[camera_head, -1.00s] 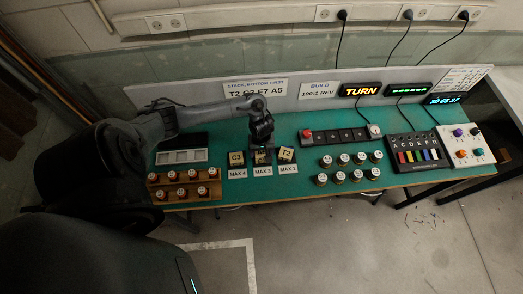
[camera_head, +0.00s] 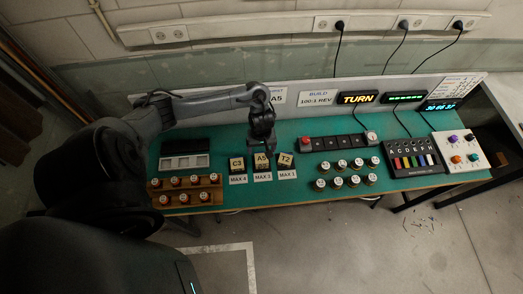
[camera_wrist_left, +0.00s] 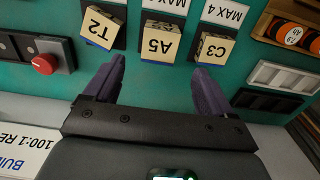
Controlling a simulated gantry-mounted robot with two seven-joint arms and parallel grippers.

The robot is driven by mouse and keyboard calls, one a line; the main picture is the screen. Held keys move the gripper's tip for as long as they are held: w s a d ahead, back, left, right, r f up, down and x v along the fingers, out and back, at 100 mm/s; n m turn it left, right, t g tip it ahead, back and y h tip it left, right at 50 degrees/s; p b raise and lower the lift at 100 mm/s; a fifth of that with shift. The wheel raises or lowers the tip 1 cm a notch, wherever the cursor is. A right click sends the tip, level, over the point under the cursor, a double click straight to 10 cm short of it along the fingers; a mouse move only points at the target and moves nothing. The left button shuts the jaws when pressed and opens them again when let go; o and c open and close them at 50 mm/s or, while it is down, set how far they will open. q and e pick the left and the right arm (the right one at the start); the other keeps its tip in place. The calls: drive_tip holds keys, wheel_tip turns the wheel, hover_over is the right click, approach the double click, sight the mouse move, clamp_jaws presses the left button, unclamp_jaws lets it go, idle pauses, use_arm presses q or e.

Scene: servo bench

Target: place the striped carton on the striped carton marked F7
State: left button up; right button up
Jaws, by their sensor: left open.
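Three pale, dark-edged cartons stand in a row on black pads: C3 (camera_head: 237,164), A5 (camera_head: 261,161) and T2 (camera_head: 286,160). In the left wrist view the A5 carton (camera_wrist_left: 158,41) is in the middle, with T2 (camera_wrist_left: 99,26) on its left and C3 (camera_wrist_left: 213,47) on its right. No F7 mark is readable on any carton, and I cannot tell what is under their tops. My left gripper (camera_head: 262,141) is open and empty, behind and apart from the A5 carton; its fingers (camera_wrist_left: 157,72) spread toward that carton. My right gripper is not in view.
A red button (camera_head: 305,141) on a dark strip is right of the cartons. Several white-topped knobs (camera_head: 340,182) stand at the front right. A wooden rack (camera_head: 186,195) of orange-and-white pieces and a pale tray (camera_head: 186,161) are left. Signs and displays line the back.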

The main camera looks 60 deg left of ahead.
use_arm(q)
drive_tip(key=w+d+r+m+t+h+p, duration=0.15)
drive_tip(key=d+m, duration=0.35)
drive_tip(key=d, duration=0.5)
drive_tip(key=w+d+r+m+t, duration=0.1)
drive_tip(key=d+r+m+t, duration=0.3)
drive_tip(key=d, duration=0.5)
drive_tip(key=s+d+r+m+g+y, duration=0.1)
drive_tip(key=s+r+m+g, duration=0.1)
drive_tip(key=s+r+m, duration=0.4)
drive_tip(key=s+r, duration=0.2)
drive_tip(key=s, duration=0.3)
drive_tip(key=shift+d+m, duration=0.25)
drive_tip(key=shift+m, duration=0.15)
